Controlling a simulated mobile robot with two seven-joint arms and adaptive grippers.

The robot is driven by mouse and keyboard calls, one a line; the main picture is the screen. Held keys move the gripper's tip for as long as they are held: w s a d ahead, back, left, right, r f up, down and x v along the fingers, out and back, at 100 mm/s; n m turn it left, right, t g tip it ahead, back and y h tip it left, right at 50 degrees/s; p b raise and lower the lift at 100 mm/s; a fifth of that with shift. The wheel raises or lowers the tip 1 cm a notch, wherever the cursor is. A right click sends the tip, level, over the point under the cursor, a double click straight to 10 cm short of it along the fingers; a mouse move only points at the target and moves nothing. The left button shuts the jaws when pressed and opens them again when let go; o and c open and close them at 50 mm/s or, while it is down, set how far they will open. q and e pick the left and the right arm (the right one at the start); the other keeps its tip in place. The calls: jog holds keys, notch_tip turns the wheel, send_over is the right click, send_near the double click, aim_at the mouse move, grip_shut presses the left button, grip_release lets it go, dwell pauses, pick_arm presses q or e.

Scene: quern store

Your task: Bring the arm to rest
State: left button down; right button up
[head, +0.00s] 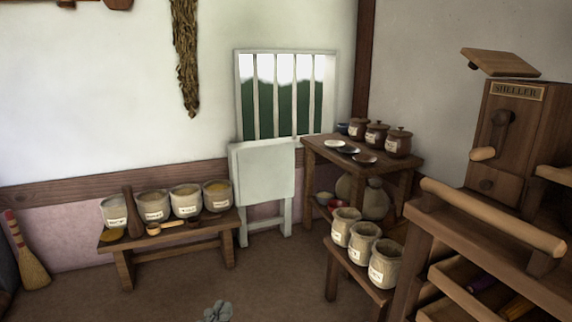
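My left gripper (216,311) shows only as a small grey shape at the bottom edge of the head view, low over the brown floor. Most of it is cut off by the picture's edge, and I cannot tell whether its fingers are open or shut. Nothing can be seen held in it. My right gripper is not in view.
A low bench (171,241) with several labelled jars stands at the left wall, a broom (30,260) beside it. A pale upright stand (263,174) is under the window. A wooden table (335,150) and the sheller (508,135) fill the right. The middle floor (255,285) is clear.

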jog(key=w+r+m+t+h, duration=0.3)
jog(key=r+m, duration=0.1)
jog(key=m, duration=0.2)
pick_arm(q)
jog(key=s+a+f+g+y+p, duration=0.1)
jog(key=a+f+g+y+p, duration=0.15)
jog(key=f, duration=0.55)
jog(key=a+f+g+y+p, duration=0.1)
jog(key=a+f+g+p, duration=0.25)
jog(key=f, duration=0.35)
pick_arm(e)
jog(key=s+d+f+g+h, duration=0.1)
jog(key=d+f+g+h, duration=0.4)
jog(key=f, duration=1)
pick_arm(q)
jog(key=s+a+f+n+g+y+p, duration=0.2)
jog(key=s+a+f+g, duration=0.5)
jog(key=s+a+f, duration=0.4)
jog(key=shift+s+f+g+y+p, duration=0.15)
jog(key=shift+f+g+y+p, duration=0.35)
jog(key=shift+p, duration=0.4)
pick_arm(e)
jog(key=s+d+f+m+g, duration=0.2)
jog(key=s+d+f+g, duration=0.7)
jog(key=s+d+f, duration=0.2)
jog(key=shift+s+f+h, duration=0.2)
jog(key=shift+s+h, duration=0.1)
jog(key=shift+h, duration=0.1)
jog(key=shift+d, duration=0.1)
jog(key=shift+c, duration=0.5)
